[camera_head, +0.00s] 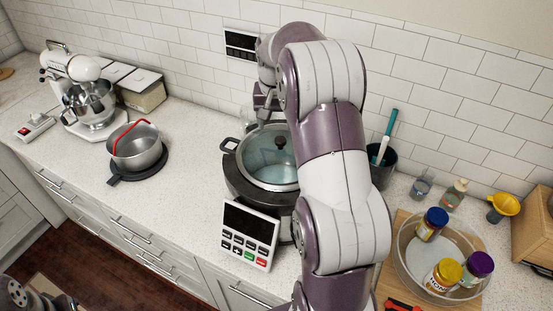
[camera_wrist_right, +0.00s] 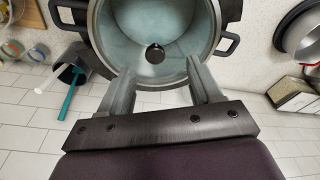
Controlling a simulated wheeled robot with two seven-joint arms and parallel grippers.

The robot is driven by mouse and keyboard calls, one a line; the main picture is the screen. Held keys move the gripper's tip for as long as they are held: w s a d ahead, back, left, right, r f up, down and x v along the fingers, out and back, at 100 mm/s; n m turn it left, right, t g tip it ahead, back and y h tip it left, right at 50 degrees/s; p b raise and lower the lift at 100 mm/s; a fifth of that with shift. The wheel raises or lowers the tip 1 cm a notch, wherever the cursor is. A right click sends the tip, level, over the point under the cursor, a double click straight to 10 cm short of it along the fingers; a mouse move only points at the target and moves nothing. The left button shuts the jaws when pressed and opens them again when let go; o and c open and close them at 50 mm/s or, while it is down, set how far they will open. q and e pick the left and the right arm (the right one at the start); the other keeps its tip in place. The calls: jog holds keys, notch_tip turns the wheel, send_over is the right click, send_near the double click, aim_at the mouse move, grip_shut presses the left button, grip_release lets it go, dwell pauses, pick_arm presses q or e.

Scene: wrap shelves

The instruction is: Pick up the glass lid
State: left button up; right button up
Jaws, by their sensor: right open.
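The glass lid (camera_head: 262,165) is round and clear, with a metal rim and a dark knob (camera_head: 281,143). It lies on a dark pot on the counter, and my right arm covers its right side. In the right wrist view the lid (camera_wrist_right: 180,30) fills the top middle, with its knob (camera_wrist_right: 155,53) between the fingers in the picture. My right gripper (camera_wrist_right: 158,76) is open and empty, at the wall side of the lid. In the head view the right gripper (camera_head: 262,105) is behind the lid. No left gripper fingers show.
The pot stands behind a white control panel (camera_head: 250,236). A steel saucepan (camera_head: 137,148) with a red handle and a stand mixer are left. A utensil cup (camera_head: 383,168) and a glass bowl (camera_head: 402,262) of jars are right. The tiled wall is close behind.

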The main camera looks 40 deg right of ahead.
aim_at(281, 139)
jog(key=d+f+p, duration=0.1)
jog(key=w+d+f, duration=0.1)
jog(key=f+p, duration=0.1)
jog(key=f, duration=0.1)
jog(key=shift+w+d+p, duration=0.3)
jog(key=shift+d+p, duration=0.05)
jog(key=shift+d, duration=0.05)
jog(key=f, duration=0.2)
jog(key=shift+d+f+p, duration=0.2)
jog(key=shift+f+p, duration=0.15)
jog(key=shift+p, duration=0.05)
jog(key=shift+s+a+f, duration=0.15)
jog(key=shift+a, duration=0.3)
jog(key=shift+c, duration=0.3)
pick_arm(q)
jog(key=r, duration=0.1)
jog(key=w+d+r, duration=0.1)
jog(key=shift+d+r, duration=0.15)
jog(key=shift+r, duration=0.2)
pick_arm(e)
jog(key=shift+d, duration=0.2)
grip_shut()
